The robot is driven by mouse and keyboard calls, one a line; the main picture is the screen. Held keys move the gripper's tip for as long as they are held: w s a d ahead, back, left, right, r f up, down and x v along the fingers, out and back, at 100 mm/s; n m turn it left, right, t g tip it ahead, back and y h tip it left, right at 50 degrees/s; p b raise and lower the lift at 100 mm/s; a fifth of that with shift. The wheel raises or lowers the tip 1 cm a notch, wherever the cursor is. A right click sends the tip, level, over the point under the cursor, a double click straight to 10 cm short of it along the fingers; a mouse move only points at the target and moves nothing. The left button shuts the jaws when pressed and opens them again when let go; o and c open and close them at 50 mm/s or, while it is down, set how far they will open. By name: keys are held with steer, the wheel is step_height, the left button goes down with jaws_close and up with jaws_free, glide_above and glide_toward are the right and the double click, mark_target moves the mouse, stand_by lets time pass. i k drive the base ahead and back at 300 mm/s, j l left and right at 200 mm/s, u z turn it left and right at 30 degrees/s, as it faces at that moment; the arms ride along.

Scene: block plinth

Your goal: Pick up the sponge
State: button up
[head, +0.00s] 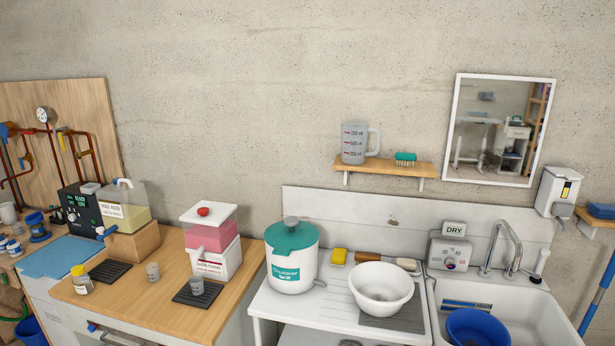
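A small yellow block that looks like the sponge (339,256) lies on the white drainboard (278,303) in the head view. It sits at the back, between the white pot with a green lid (290,273) and a wooden-handled brush (378,259). A white bowl (381,295) stands in front of it to the right. My gripper is not in view.
A sink (540,312) with a blue basin (476,327) and a tap (513,245) is to the right. A wooden counter (133,284) with dispensers is to the left. A wall shelf (385,168) holds a jug (354,144) and a green brush (405,158).

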mark_target(338, 259)
steer(key=i+j, duration=0.1)
steer(key=i, duration=1.05)
steer(key=i+j+z, duration=0.1)
steer(key=i, duration=0.5)
